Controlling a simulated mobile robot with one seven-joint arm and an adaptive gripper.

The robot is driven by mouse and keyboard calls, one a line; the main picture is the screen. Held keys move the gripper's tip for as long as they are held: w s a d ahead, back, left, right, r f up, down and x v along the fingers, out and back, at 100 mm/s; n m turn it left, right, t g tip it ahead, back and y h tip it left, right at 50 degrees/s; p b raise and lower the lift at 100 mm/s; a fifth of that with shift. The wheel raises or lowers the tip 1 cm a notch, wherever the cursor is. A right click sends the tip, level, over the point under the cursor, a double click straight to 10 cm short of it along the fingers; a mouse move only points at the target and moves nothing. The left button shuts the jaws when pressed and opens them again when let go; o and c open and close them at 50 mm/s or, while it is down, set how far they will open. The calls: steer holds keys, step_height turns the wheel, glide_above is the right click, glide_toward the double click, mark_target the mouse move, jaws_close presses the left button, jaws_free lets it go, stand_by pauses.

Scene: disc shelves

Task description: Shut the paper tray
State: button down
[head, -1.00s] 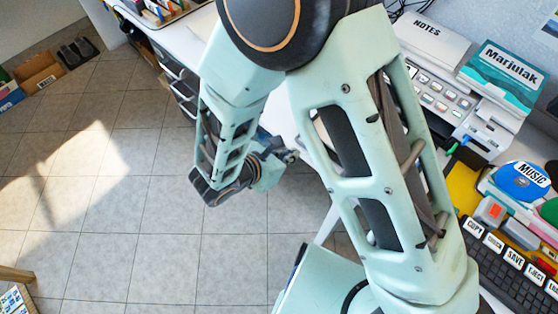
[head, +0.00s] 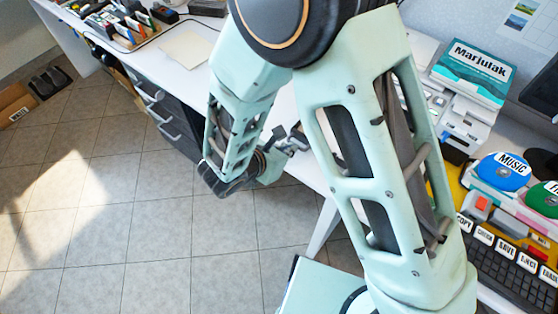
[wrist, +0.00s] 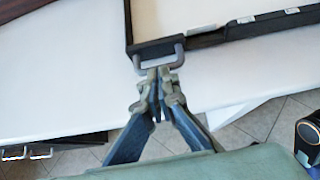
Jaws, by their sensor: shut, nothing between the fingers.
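The paper tray (wrist: 230,35) shows at the top of the wrist view as a dark shallow frame around a cream sheet. A grey U-shaped handle (wrist: 178,52) stands out from its near edge. My gripper (wrist: 160,78) is shut and empty, its fingertips right at the handle's outer bar; I cannot tell whether they touch it. In the head view my gripper (head: 292,141) is at the white desk's front edge, and my arm hides the tray. The printer (head: 464,128) is partly visible at right, under a teal Marjulak box (head: 474,72).
The white desk (head: 283,98) runs across the view, with dark drawers (head: 165,115) below it at left. A keyboard (head: 505,265) and blue MUSIC disc (head: 500,171) are at right. A dark cylinder (wrist: 308,138) is at the wrist view's lower right.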

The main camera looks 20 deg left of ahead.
steer(key=w+d+b, duration=0.1)
steer(key=w+d, duration=0.1)
steer(key=w, duration=0.4)
steer(key=w+d+b, duration=0.1)
steer(key=w+d, duration=0.1)
steer(key=w, duration=0.4)
steer(key=w+d+b, duration=0.1)
steer(key=w+b, duration=0.1)
steer(key=w, duration=0.5)
steer(key=shift+d, duration=0.4)
steer(key=shift+s, duration=0.1)
